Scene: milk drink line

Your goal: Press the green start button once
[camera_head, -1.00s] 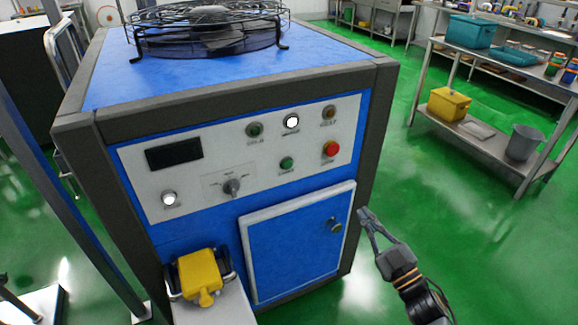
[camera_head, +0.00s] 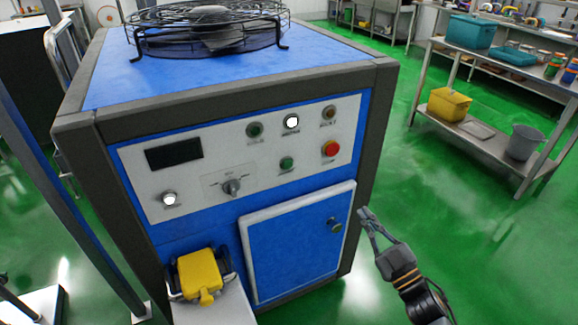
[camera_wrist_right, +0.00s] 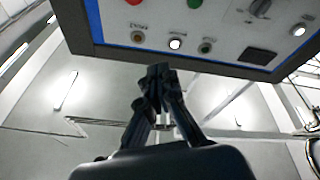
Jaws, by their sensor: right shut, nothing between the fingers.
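The green start button (camera_head: 287,163) is on the white control panel (camera_head: 215,160) of the blue machine, left of the red button (camera_head: 330,149). In the right wrist view the panel appears upside down, and the green button (camera_wrist_right: 195,3) is at the top edge. My right gripper (camera_head: 365,212) is beside the machine's right edge, below and right of the button and apart from it. In the wrist view its fingertips (camera_wrist_right: 158,75) meet with nothing between them. My left gripper is not in view.
A green lamp (camera_head: 255,130), a lit white lamp (camera_head: 291,121) and an amber lamp (camera_head: 329,112) sit above the buttons. A selector knob (camera_head: 232,187) is to the left. A blue door (camera_head: 298,240) is below. Open green floor lies to the right, before a metal shelf (camera_head: 480,139).

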